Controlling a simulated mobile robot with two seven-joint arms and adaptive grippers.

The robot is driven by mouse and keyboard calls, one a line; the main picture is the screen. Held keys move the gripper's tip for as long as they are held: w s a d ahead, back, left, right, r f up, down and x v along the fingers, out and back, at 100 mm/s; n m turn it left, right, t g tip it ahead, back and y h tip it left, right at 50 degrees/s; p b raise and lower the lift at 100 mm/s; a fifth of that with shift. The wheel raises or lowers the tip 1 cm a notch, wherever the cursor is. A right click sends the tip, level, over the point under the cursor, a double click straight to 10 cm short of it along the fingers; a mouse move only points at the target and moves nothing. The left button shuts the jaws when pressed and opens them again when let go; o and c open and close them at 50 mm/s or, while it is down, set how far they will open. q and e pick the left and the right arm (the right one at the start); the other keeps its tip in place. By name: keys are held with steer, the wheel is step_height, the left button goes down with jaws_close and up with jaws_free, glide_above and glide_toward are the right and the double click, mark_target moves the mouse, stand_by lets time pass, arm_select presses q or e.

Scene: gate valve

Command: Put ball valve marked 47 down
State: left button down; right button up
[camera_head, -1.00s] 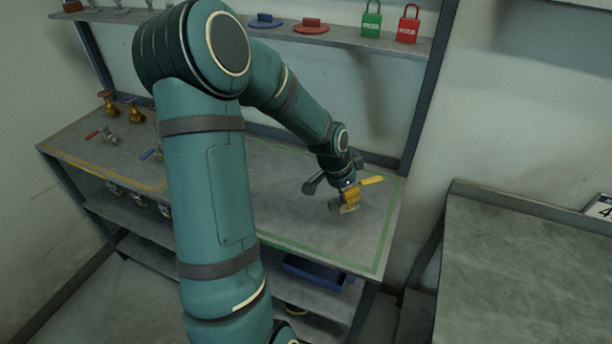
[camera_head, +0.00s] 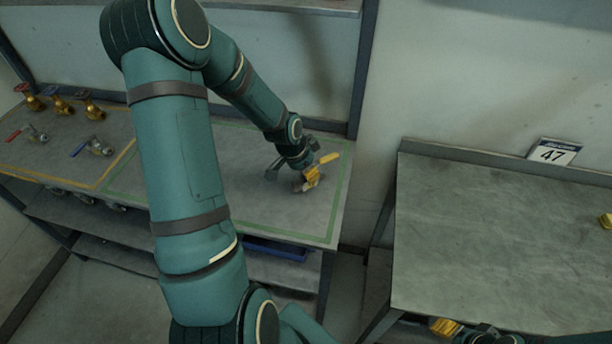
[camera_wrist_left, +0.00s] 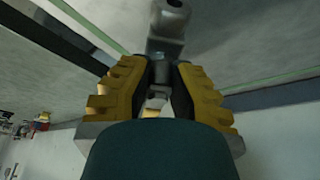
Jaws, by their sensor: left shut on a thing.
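My left gripper (camera_head: 309,176) is over the green-outlined part of the bench top, near its right end, with its fingers closed on the ball valve. In the left wrist view the gripper's yellow pads (camera_wrist_left: 160,100) close around the grey metal valve (camera_wrist_left: 168,28); its open-ended body sticks out beyond them. The pads and fingers hide much of the valve, and its marking is not readable. I cannot tell whether it touches the bench. A yellow part of my right gripper (camera_head: 445,327) shows at the bottom edge; its opening is not clear.
The bench (camera_head: 240,205) has bare room within the green outline. Several valves stand at its left in a yellow outline. A grey table (camera_head: 480,240) at the right has a sign reading 47 (camera_head: 554,152). A blue bin (camera_head: 275,249) sits below the bench.

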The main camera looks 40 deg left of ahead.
arm_select(q)
steer(key=shift+f, duration=1.25)
steer(key=c, duration=1.1)
jaws_free()
steer(key=shift+f, duration=0.15)
steer(key=shift+o, duration=0.2)
